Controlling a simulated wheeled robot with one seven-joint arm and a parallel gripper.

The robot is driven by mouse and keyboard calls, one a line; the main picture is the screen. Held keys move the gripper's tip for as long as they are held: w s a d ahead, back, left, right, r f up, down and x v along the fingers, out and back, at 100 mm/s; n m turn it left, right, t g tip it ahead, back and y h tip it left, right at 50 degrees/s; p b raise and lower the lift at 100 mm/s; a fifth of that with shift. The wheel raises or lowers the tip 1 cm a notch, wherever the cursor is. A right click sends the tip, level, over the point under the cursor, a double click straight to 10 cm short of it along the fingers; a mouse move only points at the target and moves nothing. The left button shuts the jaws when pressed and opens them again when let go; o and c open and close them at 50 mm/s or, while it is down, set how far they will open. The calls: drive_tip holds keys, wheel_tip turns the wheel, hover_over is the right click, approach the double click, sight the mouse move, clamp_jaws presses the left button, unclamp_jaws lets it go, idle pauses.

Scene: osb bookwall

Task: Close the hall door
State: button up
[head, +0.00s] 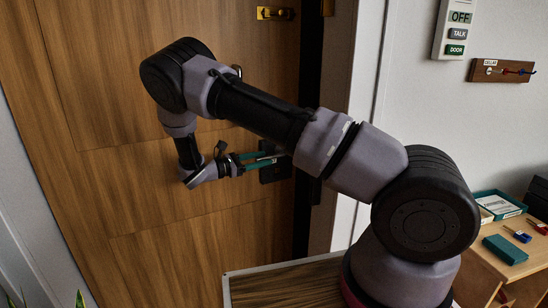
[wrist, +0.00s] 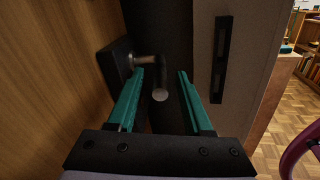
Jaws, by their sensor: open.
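The hall door (head: 150,210) is a brown wood-grain door on the left of the head view.
A black strike plate (wrist: 221,60) is on the frame. A brass latch (head: 275,13) sits high on the door. A wall panel (head: 455,30) and a key rack (head: 502,71) hang at right. A small wooden table (head: 480,270) with boxes stands at lower right. Parquet floor (wrist: 285,130) shows at right.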

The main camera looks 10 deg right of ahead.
drive_tip(key=shift+x, duration=2.5)
clamp_jaws()
